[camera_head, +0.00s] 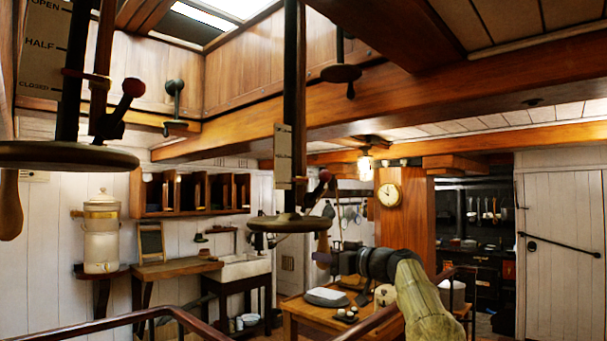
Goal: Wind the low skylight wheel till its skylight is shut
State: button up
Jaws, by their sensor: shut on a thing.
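The lower-hanging wheel (288,224) is a dark horizontal disc at the foot of a dark vertical shaft (294,70), in the middle of the head view. A pale scale plate (283,155) stands beside the shaft; its lettering is too small to read clearly. A red-knobbed lever (321,184) sits just above the disc. A wooden handle (322,242) hangs under the wheel's right rim. My gripper (326,257) reaches in from the lower right and is shut on this handle; its fingertips are small and partly hidden. A skylight opening (215,12) shows bright at the top.
A curved rail (150,316) crosses the lower foreground. A table (312,312) with dishes stands beyond my arm. A ceiling beam (430,95) runs overhead.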

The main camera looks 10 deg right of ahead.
jog(key=s+a+b, duration=0.2)
jog(key=s+b, duration=0.4)
jog(key=shift+a+r, duration=0.35)
jog(key=shift+s+a+f+b, duration=0.45)
jog(key=shift+f+b, duration=0.2)
jog(key=shift+b, duration=0.55)
jog(key=o, duration=1.3)
jog(key=shift+r, duration=0.1)
